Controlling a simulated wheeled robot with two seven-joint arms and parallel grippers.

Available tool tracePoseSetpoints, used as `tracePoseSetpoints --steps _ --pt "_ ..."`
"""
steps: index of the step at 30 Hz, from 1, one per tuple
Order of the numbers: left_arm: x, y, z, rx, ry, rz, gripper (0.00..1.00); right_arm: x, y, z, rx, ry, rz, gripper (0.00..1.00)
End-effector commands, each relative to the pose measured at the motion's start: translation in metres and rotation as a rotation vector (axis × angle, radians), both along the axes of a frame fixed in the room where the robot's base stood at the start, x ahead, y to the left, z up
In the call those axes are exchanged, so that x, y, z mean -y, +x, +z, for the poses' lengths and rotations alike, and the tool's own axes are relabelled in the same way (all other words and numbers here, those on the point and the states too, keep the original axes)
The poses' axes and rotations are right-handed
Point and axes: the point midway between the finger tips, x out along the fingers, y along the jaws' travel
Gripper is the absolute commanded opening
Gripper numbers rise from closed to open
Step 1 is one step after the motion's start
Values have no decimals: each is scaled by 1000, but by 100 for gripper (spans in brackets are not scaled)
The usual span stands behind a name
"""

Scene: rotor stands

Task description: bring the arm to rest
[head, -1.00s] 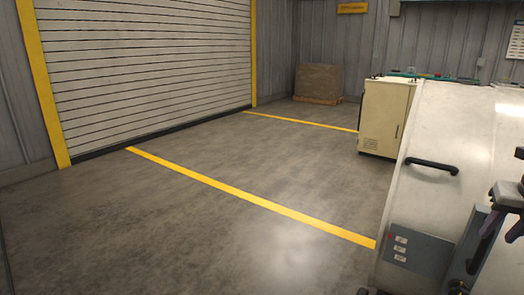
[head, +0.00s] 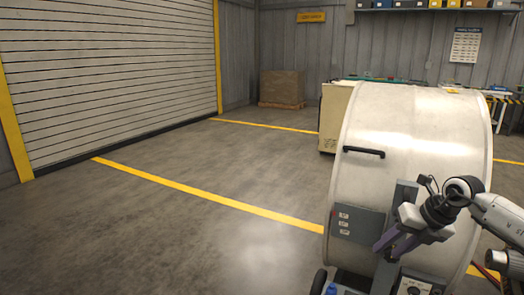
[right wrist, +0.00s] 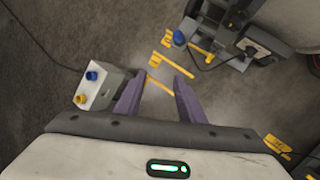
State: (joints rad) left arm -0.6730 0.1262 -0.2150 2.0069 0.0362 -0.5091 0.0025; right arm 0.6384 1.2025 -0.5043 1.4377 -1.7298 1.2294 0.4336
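My right gripper (head: 388,246) is in the head view at the lower right, in front of the large white drum-shaped housing (head: 400,115). Its purple fingers point down and to the left. In the right wrist view the fingers of my right gripper (right wrist: 159,75) are spread apart with only floor and yellow markings visible between them. It is open and empty. I cannot tell how far it is from the housing. My left gripper is in neither view.
A cream cabinet (head: 330,115) stands behind the housing. A brown crate (head: 282,88) is by the back wall. In the right wrist view a pale box (right wrist: 98,92) with blue and yellow knobs lies left of the fingers. The floor at left is clear.

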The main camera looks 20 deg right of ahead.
Motion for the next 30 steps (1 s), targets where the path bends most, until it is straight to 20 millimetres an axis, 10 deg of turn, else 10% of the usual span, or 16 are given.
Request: tracePoseSetpoints --steps 6,13,17,21,30 --pt "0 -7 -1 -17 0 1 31 -148 7 -43 88 387 118 36" --pt "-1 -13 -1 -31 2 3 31 -307 -18 -44 194 1091 -114 36" --pt "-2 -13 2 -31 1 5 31 -324 -35 -57 185 1422 -535 36" --pt "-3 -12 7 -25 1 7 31 -313 -80 -119 64 1594 -1134 36" --pt "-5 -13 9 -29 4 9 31 -327 -211 -221 -291 1503 -1937 36"
